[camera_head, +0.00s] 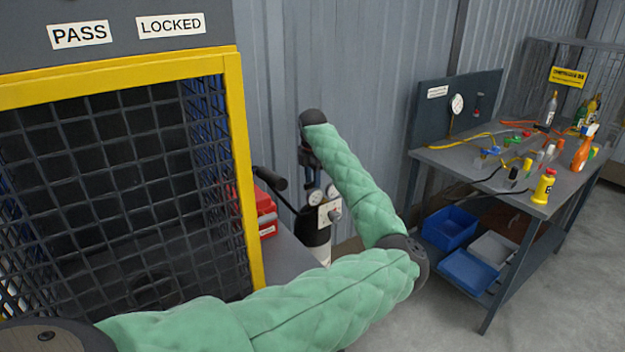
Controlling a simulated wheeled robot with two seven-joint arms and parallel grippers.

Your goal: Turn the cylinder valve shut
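A gas cylinder (316,242) with a black upper part and a pale lower body stands upright against the corrugated wall, behind my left forearm. Two round gauges (315,197) and a pale fitting (331,213) sit at its top. My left arm, in a green quilted sleeve, reaches in from the lower left and bends back. My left gripper (312,182) points down at the top of the cylinder, just above the gauges. Its fingers are small and dark, so I cannot tell whether they touch the valve. The valve itself is not clearly visible. My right gripper is out of view.
A yellow-framed mesh cage (243,170) fills the left side. A red case (265,212) and a black handle (270,178) are between it and the cylinder. A workbench (450,157) with bottles and tools stands right, with blue bins (449,227) below. Floor before it is clear.

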